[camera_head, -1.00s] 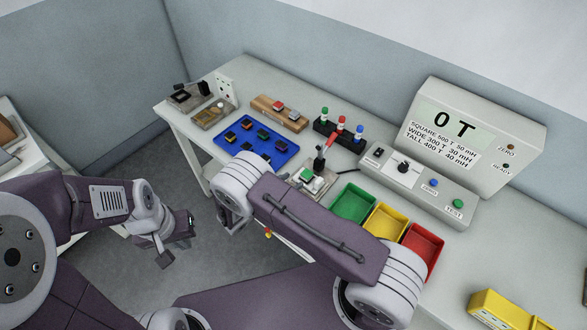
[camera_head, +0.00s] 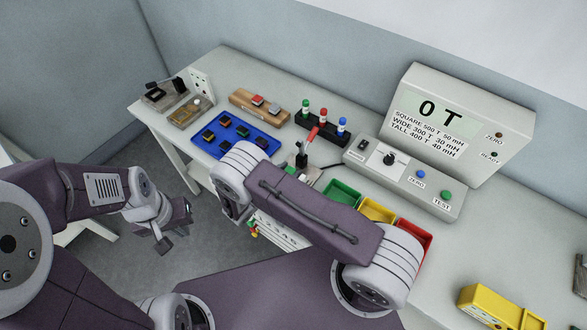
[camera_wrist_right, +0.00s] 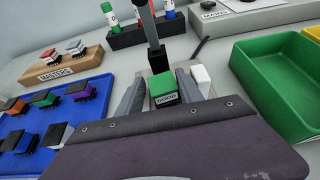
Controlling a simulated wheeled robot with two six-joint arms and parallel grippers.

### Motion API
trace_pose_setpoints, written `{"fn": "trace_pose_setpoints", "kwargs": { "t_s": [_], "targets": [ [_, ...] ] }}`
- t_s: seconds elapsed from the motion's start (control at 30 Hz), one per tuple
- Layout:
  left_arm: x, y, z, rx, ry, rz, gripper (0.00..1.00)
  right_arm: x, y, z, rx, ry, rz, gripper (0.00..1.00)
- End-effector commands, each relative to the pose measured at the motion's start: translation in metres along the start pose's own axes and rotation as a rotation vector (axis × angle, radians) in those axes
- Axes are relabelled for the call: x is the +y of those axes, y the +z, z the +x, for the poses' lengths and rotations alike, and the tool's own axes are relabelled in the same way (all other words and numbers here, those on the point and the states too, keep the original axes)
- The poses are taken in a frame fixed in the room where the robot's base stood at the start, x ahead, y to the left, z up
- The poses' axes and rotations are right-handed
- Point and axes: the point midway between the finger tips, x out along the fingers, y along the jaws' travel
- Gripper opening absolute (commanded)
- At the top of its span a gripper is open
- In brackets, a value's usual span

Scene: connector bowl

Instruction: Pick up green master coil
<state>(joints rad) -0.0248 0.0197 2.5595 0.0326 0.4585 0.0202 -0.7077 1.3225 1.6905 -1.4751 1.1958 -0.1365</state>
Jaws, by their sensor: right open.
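The green master coil (camera_wrist_right: 163,88), a small green block with a "GOOD" label, sits at the foot of the dark upright post of the lever fixture in the right wrist view. In the head view only a bit of green (camera_head: 290,170) shows beside the fixture, past my right wrist. My right gripper (camera_wrist_right: 158,98) is open, its grey fingers on either side of the coil in the picture; whether they touch it I cannot tell. In the head view its fingers are hidden. My left gripper (camera_head: 175,222) hangs over the floor left of the bench, its jaw opening unclear.
A wooden masters block (camera_wrist_right: 62,66) holds a red and a white coil. A blue tray (camera_wrist_right: 62,160) with several coils lies left of the fixture. A marker rack (camera_head: 322,127) stands behind it, a green bin (camera_wrist_right: 275,100) to its right. The tester (camera_head: 400,178) is further right.

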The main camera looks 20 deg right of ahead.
Motion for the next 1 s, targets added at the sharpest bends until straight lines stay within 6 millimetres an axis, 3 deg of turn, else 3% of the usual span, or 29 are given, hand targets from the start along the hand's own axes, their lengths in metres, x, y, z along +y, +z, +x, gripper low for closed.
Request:
{"fn": "trace_pose_setpoints", "kwargs": {
  "t_s": [0.1,0.27,0.63,0.83,1.0],
  "targets": [
    [0.000,0.000,0.000,0.000,0.000,0.000,0.00,-0.001,-0.004,0.001,0.012,0.000,-0.003,0.44],
    [0.000,0.000,0.000,0.000,0.000,0.000,0.00,-0.001,-0.004,0.001,0.012,0.000,-0.003,0.00],
    [0.000,0.000,0.001,0.000,0.000,0.000,0.00,0.000,0.002,-0.002,0.010,0.000,0.000,0.00],
    [0.000,0.001,0.008,0.000,0.000,0.000,0.00,0.001,0.033,-0.014,0.010,0.001,0.004,0.00],
    [0.000,0.001,0.012,0.000,0.000,0.000,0.00,-0.038,0.057,-0.018,0.008,-0.002,-0.004,0.00]
  ]
}}
